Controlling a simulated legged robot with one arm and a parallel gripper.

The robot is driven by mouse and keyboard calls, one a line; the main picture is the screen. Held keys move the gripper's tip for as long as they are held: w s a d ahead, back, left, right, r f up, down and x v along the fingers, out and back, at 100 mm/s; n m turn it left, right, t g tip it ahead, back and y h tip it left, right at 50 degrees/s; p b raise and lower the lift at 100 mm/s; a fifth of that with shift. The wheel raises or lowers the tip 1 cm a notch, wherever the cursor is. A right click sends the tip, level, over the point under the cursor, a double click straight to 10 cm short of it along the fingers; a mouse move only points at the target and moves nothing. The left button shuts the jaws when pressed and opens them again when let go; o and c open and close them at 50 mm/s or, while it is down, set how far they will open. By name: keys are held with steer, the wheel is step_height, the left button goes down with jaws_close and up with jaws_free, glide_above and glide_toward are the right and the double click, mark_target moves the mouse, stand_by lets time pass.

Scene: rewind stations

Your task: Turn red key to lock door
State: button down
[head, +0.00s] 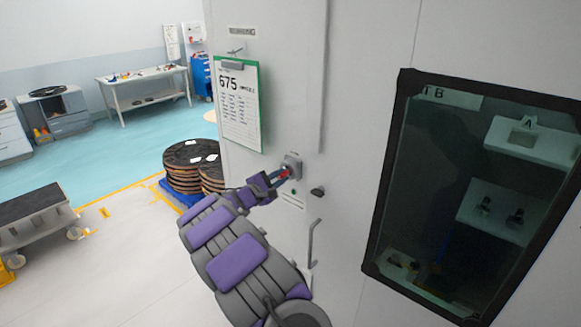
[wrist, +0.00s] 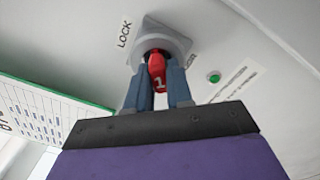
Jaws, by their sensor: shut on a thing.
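The red key (wrist: 157,72), marked with a 1, sits in a round grey lock housing (wrist: 160,40) on the pale door panel. A LOCK label (wrist: 124,32) is left of the housing in the wrist view. My gripper (wrist: 161,85) has its two blue-grey fingers on either side of the key, shut on it. In the head view the red key (head: 284,173) shows small between the fingertips of my gripper (head: 280,176). The label at the housing's right is partly hidden by a finger.
A green clipboard (head: 239,105) hangs left of the lock. A dark knob (head: 317,192) and a handle (head: 312,243) are right of and below it. A black-framed window (head: 395,170) is at the right. Stacked reels (head: 183,168) stand behind my arm. A green light (wrist: 214,77) is near the lock.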

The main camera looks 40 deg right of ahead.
steer(key=shift+s+r+n+p, duration=0.15)
steer(key=shift+n+p, duration=2.35)
steer(key=shift+p, duration=1.25)
steer(key=shift+n+p, duration=0.45)
steer(key=shift+n, duration=0.05)
steer(key=shift+n+p, duration=1.4)
steer(key=shift+p, duration=0.35)
steer(key=shift+n+p, duration=0.95)
steer(key=shift+n, duration=0.15)
steer(key=c, duration=0.9)
jaws_free()
